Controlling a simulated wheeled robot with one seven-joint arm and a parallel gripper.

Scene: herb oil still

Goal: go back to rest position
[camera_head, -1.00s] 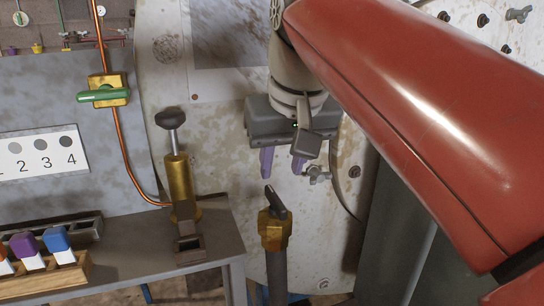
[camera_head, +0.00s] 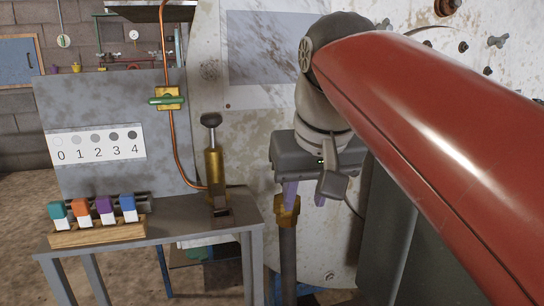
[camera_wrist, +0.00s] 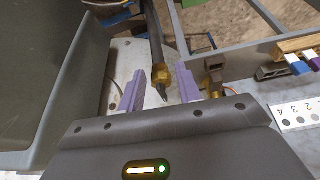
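My gripper (camera_head: 305,195) hangs fingers-down from the arm in front of the stained pale panel. It is open and empty, and its two purple fingers stand apart in the wrist view (camera_wrist: 160,90). A brass fitting (camera_head: 287,213) tops an upright grey pipe (camera_head: 288,265). In the head view the left finger overlaps the fitting's top and hides its dark handle. In the wrist view the fitting (camera_wrist: 161,76) and its dark tip show in the gap between the fingers, seemingly beyond them. I cannot tell whether they touch.
A green-handled valve (camera_head: 166,99) sits on a copper pipe. Floor at far left is clear.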

